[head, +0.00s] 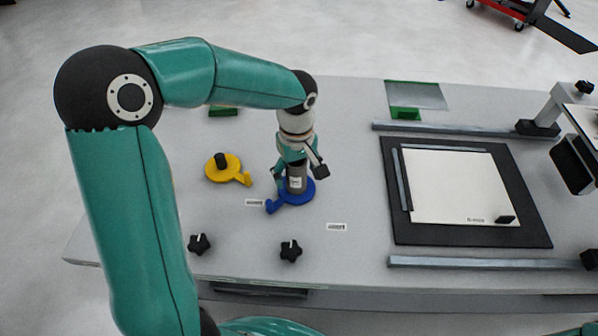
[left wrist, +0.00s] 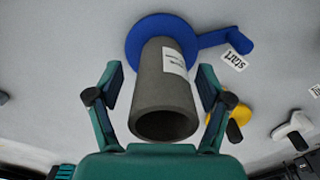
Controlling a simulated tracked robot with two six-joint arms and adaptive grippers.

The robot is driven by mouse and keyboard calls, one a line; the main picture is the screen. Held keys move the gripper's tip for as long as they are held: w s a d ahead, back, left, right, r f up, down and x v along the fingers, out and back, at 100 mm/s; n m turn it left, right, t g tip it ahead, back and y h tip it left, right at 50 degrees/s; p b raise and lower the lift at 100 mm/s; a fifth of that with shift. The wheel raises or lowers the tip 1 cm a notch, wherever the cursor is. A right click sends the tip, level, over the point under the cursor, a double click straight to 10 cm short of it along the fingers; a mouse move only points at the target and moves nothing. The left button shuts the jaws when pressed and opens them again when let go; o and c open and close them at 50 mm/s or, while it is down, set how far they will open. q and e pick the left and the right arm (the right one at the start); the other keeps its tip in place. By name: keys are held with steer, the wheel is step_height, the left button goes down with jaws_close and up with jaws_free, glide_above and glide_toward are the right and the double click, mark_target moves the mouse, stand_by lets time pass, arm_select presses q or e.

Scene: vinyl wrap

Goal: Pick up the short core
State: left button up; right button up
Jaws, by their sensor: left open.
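The short core is a grey hollow tube with a white label. It stands on a blue round base (head: 291,196) with a side arm. In the left wrist view the core (left wrist: 165,92) rises toward the camera with its open end facing me, and the blue base (left wrist: 143,30) is behind it. My left gripper (head: 298,176) is above the blue base in the head view, fingers down around the core. In the left wrist view my left gripper (left wrist: 161,95) is open, one finger on each side of the core, with gaps between fingers and tube. My right gripper is not in view.
A yellow base (head: 226,170) with a dark knob on it stands left of the blue one. Black knobs (head: 291,250) stand near the table's front edge. A black mat (head: 400,226) with a pale sheet lies on the right between metal rails (head: 470,263). Small white labels lie nearby.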

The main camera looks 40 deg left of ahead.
arm_select(q)
steer(key=shift+f, duration=0.1)
steer(key=shift+c, duration=0.3)
steer(key=c, duration=1.1)
steer(key=shift+c, duration=0.2)
